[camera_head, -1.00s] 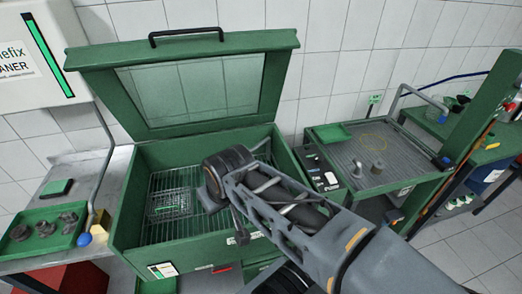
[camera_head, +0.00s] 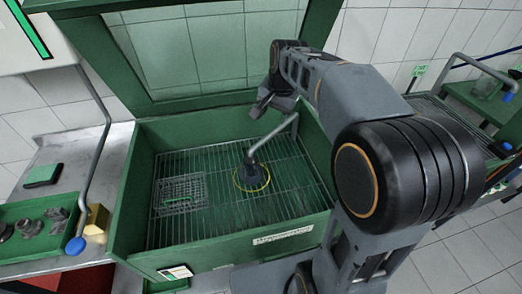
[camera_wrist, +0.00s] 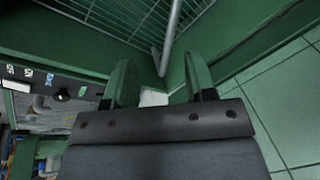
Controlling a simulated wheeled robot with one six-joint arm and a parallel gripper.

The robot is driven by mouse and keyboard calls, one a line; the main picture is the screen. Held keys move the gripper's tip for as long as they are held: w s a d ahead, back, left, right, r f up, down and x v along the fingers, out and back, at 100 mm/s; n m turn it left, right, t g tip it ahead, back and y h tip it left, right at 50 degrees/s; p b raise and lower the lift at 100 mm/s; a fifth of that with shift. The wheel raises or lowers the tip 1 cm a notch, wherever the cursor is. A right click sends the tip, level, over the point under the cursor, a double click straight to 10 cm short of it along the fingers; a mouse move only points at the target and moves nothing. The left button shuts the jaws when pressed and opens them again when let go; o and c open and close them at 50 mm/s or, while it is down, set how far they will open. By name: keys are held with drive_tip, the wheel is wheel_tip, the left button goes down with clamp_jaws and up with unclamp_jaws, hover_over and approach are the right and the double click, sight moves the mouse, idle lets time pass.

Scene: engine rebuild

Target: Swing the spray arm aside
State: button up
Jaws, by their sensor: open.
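The spray arm (camera_head: 275,134) is a grey bent tube inside the open green washer (camera_head: 131,190). It runs from the back right corner to a dark nozzle (camera_head: 251,172) above the middle of the grate. My gripper (camera_head: 262,104) is near the tub's back edge, just left of the tube's upper end in the picture. In the wrist view my gripper (camera_wrist: 160,66) is open, its two fingers apart. The pale tube (camera_wrist: 171,38) shows between and beyond the fingertips. I cannot tell whether it touches them.
A wire basket (camera_head: 180,192) sits on the grate's left side. The raised lid (camera_head: 185,101) stands behind the tub. A green tray (camera_head: 20,248) with dark parts and a blue-tipped tube (camera_head: 92,180) are on the left bench. The front of the grate is clear.

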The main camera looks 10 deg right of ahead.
sight(261, 141)
drive_tip(key=w+f+m+b, duration=0.1)
drive_tip(key=w+f, duration=0.2)
drive_tip(key=f, duration=0.4)
drive_tip(key=w+f+m+b, duration=0.1)
drive_tip(key=w+f, duration=0.2)
drive_tip(key=f, duration=0.3)
drive_tip(key=w+a+f+m+b, duration=0.1)
drive_tip(key=w+f, duration=0.3)
drive_tip(key=f, duration=0.3)
drive_tip(key=shift+f+g+b, duration=0.3)
drive_tip(key=shift+g+b, duration=0.05)
drive_tip(key=shift+g, duration=0.05)
clamp_jaws()
